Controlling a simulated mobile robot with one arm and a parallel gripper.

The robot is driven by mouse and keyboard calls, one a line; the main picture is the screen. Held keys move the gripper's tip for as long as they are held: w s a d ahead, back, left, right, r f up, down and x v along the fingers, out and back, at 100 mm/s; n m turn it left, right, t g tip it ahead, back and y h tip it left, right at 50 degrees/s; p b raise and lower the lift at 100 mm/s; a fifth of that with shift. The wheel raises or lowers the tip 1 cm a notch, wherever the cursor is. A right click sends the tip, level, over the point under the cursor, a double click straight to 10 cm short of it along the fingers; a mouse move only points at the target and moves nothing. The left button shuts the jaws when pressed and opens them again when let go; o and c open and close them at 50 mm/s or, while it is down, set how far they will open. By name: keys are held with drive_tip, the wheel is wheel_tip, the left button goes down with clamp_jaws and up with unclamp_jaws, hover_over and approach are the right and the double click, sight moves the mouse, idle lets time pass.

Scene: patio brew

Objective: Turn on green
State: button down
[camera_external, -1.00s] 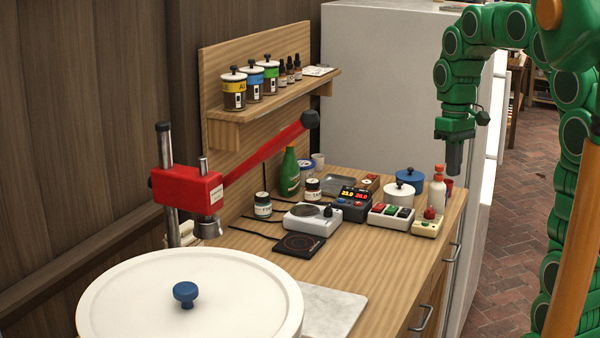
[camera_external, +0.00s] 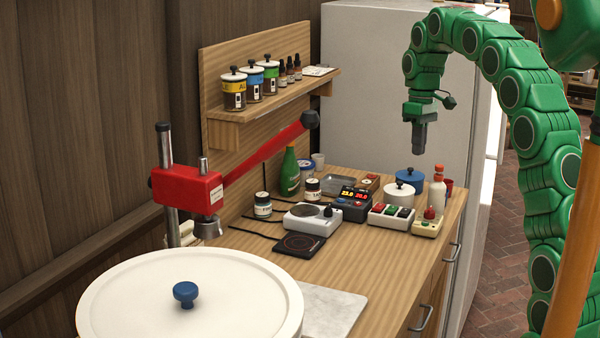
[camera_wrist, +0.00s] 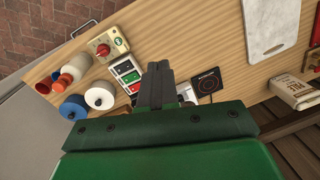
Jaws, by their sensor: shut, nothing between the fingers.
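A small white switch box (camera_external: 383,222) stands on the wooden counter, with coloured rockers on top, one of them a green rocker (camera_external: 391,211). In the wrist view the switch box (camera_wrist: 116,66) lies just left of my fingers, and its green rocker (camera_wrist: 131,77) shows. The rocker positions are too small to tell. My gripper (camera_external: 419,150) is shut and empty, pointing down. It hangs well above the counter, above the pots behind the switch box, touching nothing. It also shows in the wrist view (camera_wrist: 158,68).
A box with a red knob (camera_external: 430,215) stands right of the switch box, near a white bottle (camera_external: 437,193). White (camera_external: 399,195) and blue (camera_external: 410,176) pots stand behind. A display unit (camera_external: 351,207) and scale (camera_external: 312,218) are to the left.

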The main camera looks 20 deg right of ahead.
sight(392, 211)
drive_tip(key=w+d+f+n, duration=0.1)
drive_tip(key=w+f, duration=0.3)
drive_tip(key=w, duration=0.3)
drive_tip(key=w+f+n, duration=0.2)
drive_tip(key=w+f, duration=0.1)
drive_tip(key=w, duration=0.5)
drive_tip(key=shift+d+f, duration=0.35)
drive_tip(key=shift+d, duration=0.05)
drive_tip(key=shift+f, duration=0.1)
drive_tip(key=f, duration=0.9)
drive_tip(key=s+a+f, duration=0.1)
drive_tip(key=f, duration=0.3)
drive_tip(key=shift+a+f, duration=0.1)
drive_tip(key=shift+f, duration=0.2)
